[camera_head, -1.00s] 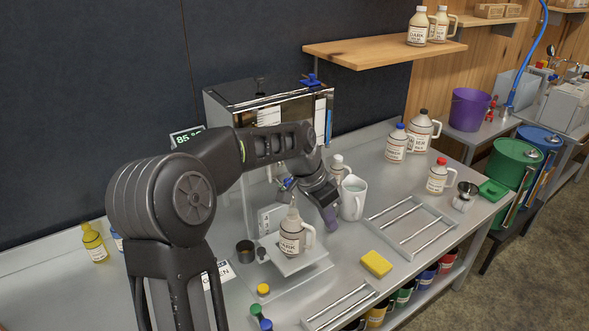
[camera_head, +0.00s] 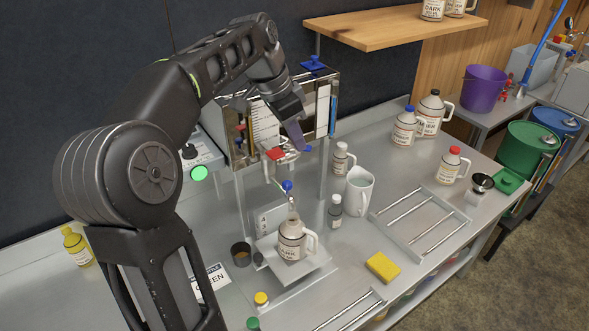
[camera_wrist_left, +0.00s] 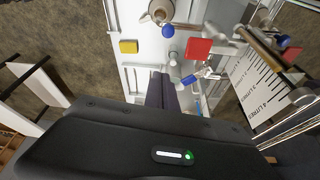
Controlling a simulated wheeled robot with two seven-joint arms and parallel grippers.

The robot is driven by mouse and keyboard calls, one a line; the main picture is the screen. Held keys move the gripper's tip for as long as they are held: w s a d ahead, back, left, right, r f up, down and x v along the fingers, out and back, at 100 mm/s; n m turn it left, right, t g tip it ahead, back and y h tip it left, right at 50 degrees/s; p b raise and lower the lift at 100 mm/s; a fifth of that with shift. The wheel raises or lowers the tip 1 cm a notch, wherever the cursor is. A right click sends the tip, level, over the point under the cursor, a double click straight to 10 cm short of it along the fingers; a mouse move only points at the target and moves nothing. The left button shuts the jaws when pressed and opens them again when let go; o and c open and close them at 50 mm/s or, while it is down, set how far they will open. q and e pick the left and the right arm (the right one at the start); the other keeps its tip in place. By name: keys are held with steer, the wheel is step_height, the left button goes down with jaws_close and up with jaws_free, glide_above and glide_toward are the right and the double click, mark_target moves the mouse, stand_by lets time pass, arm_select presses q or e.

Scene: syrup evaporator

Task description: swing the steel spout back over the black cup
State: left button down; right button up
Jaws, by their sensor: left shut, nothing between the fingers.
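The steel spout (camera_head: 290,198) has a blue knob and hangs above the mouth of a cream jug labelled DARK (camera_head: 290,241). The knob also shows in the left wrist view (camera_wrist_left: 168,31). The black cup (camera_head: 241,254) stands to the left of the jug, with no spout above it. My left gripper (camera_head: 300,147) is shut and empty, its purplish fingers pointing down above the spout, beside the evaporator's red-handled valve (camera_head: 276,154). The fingers also show in the left wrist view (camera_wrist_left: 163,88), apart from the spout's knob. My right gripper is out of view.
The steel evaporator (camera_head: 325,100) stands behind the jug. A yellow sponge (camera_head: 382,267) lies in front. A wooden shelf (camera_head: 390,28) juts out above.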

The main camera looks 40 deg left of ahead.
arm_select(q)
steer(key=p, duration=0.2)
glide_above(280, 186)
steer(key=d, duration=0.4)
step_height(280, 186, down, 10)
steer(key=shift+w, duration=0.45)
